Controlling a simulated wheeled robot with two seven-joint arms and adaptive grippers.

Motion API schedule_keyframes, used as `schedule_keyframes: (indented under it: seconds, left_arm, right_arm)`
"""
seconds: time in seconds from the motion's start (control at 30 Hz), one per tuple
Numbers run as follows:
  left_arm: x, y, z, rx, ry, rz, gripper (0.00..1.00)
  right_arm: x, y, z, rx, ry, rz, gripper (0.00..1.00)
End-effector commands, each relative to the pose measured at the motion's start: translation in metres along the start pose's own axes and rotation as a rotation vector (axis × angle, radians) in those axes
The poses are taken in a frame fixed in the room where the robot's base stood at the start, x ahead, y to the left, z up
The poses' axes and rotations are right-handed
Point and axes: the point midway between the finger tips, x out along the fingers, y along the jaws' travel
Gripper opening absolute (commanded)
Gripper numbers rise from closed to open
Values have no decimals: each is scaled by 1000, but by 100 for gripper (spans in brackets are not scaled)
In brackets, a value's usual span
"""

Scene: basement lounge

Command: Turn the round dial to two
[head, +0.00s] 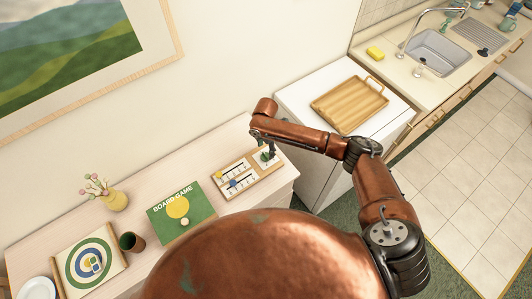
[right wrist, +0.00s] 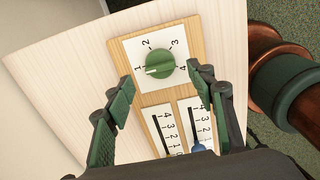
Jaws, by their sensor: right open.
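The round green dial (right wrist: 160,64) sits on a white plate marked 1 to 4, on a wooden board (right wrist: 193,34). Its white pointer line points left, towards the 1. My right gripper (right wrist: 160,78) is open, with one finger to each side of the dial's near side. I see no contact between the fingers and the dial, and I cannot tell the exact height above it. In the head view my right gripper (head: 267,153) is over the right end of the board (head: 246,185) and partly hides the dial. My left gripper is not in view.
The board also carries two sliders, one with a blue knob (right wrist: 199,148). A green board game box (head: 170,222), a brown cup (head: 131,242), a target board (head: 115,262) and a flower vase (head: 116,200) stand left on the cabinet. A wooden tray (head: 350,104) lies on the white unit behind.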

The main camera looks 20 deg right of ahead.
Motion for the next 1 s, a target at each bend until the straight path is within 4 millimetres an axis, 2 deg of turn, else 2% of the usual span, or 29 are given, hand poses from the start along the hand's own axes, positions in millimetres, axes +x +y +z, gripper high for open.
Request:
schedule_keyframes:
  seconds: [0.1,0.3,0.63,1.0]
  left_arm:
    - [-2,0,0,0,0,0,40]
    - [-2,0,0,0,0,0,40]
    - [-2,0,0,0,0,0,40]
    - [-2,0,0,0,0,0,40]
  right_arm:
    - [19,-1,-1,-1,1,-2,51]
    - [38,0,-1,0,1,1,51]
    - [42,0,-1,-1,1,1,51]
    - [42,0,-1,0,1,2,25]
